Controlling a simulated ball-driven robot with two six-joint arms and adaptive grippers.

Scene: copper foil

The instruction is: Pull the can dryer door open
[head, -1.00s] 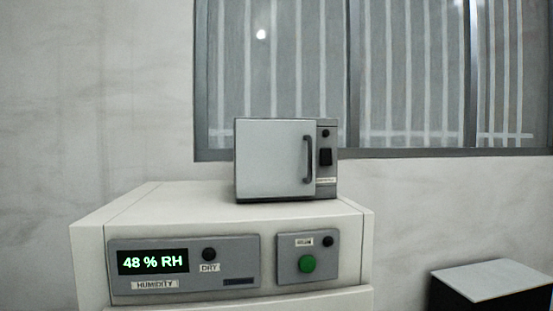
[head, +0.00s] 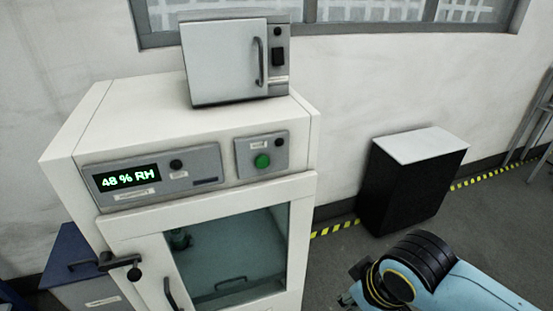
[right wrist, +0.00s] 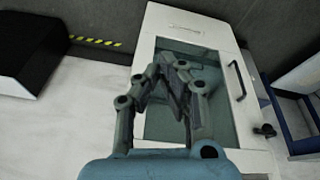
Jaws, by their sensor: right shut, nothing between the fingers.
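A small grey box (head: 224,62) stands on top of a white cabinet, with a flat pale door and a dark vertical handle (head: 260,62) at the door's right side. Its door looks shut. I take this box as the can dryer; its label is too small to read. My right gripper (head: 347,297) is at the lower right of the head view, low and well apart from the box. In the right wrist view my right gripper (right wrist: 172,62) is shut and empty, in front of the white cabinet's window. The box is not in that view. My left gripper is not in view.
The white cabinet (head: 205,125) has a 48 % RH display (head: 127,177), a green button (head: 262,161) and a windowed lower door with its handle (head: 172,294). A black stand (head: 408,180) with a pale top is at the right. Floor between cabinet and stand is clear.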

